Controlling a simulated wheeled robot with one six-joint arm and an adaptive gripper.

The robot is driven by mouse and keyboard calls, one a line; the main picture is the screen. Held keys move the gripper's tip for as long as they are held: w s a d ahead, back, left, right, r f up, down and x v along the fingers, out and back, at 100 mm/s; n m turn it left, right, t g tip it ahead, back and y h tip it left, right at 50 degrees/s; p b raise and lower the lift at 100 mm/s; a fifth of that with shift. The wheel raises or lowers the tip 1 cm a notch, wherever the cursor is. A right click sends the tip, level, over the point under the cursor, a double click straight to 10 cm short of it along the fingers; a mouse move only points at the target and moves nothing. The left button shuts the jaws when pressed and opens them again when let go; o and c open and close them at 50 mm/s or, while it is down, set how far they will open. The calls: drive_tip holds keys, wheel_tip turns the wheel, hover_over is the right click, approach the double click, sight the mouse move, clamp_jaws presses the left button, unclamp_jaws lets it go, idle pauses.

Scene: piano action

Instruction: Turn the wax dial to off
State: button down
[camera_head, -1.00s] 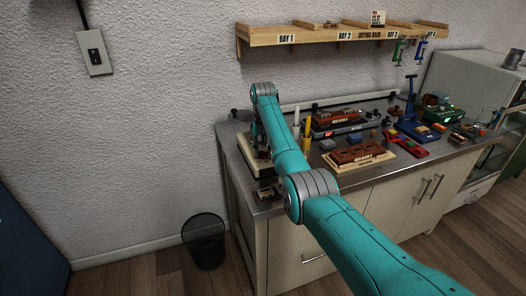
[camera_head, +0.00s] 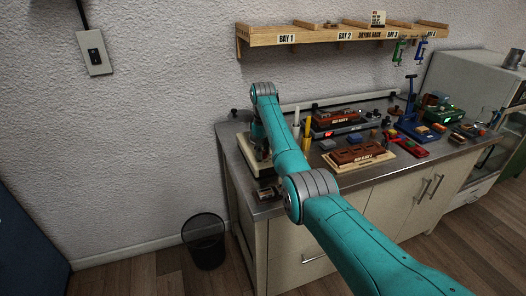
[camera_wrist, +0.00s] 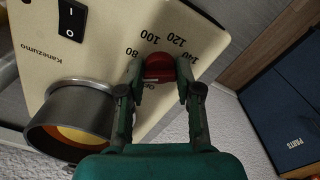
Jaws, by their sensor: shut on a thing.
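The wax dial (camera_wrist: 159,67) is a red knob on the cream face of the wax heater (camera_wrist: 108,50), in the wrist view. The numbers 80, 100, 120 and 140 are printed around it, and a further label by the knob is partly hidden. My gripper (camera_wrist: 159,72) is shut on the dial, one finger on each side. The dial's pointer is too hidden to read. In the head view my arm covers most of the heater (camera_head: 250,160), at the left end of the bench, and the dial is hidden there.
A metal pot (camera_wrist: 70,120) with yellow-orange contents sits beside my gripper on the heater. A black rocker switch (camera_wrist: 72,20) is on the same face. The bench (camera_head: 262,208) holds wooden blocks and tools at right. A shelf (camera_head: 340,36) hangs above, and a black bin (camera_head: 204,242) stands below.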

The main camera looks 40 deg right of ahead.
drive_tip(key=n, duration=1.1)
drive_tip(key=shift+n, duration=0.5)
drive_tip(key=c, duration=0.8)
unclamp_jaws()
drive_tip(key=shift+o, duration=0.2)
drive_tip(key=shift+r, duration=0.1)
wheel_tip(320, 180, up, 12)
